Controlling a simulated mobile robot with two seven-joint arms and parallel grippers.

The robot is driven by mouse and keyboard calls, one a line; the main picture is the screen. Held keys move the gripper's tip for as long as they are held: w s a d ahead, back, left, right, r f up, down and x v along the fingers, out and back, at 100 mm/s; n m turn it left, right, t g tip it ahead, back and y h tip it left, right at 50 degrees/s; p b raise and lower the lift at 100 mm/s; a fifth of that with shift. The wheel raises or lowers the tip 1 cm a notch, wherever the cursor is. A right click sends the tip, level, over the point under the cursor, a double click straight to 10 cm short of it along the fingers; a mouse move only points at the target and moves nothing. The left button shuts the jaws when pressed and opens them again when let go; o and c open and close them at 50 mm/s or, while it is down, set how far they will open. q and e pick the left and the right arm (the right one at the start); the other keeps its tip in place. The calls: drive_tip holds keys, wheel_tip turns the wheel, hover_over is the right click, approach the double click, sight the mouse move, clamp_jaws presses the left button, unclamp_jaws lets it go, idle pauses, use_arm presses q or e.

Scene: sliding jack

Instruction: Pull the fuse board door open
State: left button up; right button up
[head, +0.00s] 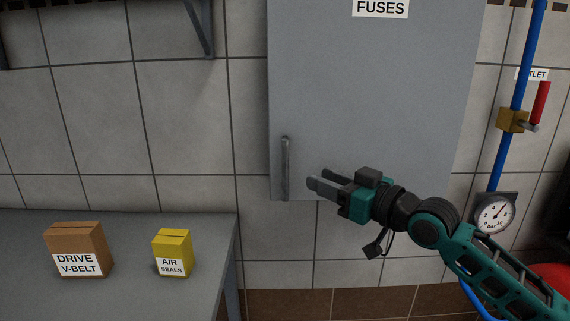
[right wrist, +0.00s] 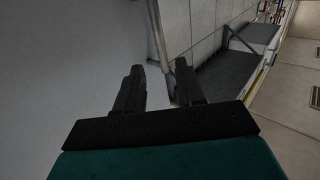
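The grey fuse board door (head: 370,90) hangs on the tiled wall, labelled FUSES, and looks closed. Its vertical bar handle (head: 286,168) is near the lower left edge. My right gripper (head: 316,184) is just right of the handle in the head view, its fingers pointing left towards it. In the right wrist view, my right gripper (right wrist: 158,88) is open, with the two fingers apart. The handle (right wrist: 157,45) shows beyond and between the fingertips there, and nothing is held. Whether a finger touches the handle cannot be told. My left gripper is not in view.
A grey bench (head: 130,225) at lower left carries a brown DRIVE V-BELT box (head: 90,240) and a yellow AIR SEALS box (head: 173,250). A blue pipe (head: 508,130) with a red valve lever (head: 541,102) and a pressure gauge (head: 494,213) stands right of the board.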

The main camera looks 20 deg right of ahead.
sight(288, 166)
drive_tip(key=x, duration=1.1)
drive_tip(key=shift+f+p, duration=0.1)
drive_tip(key=shift+p, duration=0.25)
clamp_jaws()
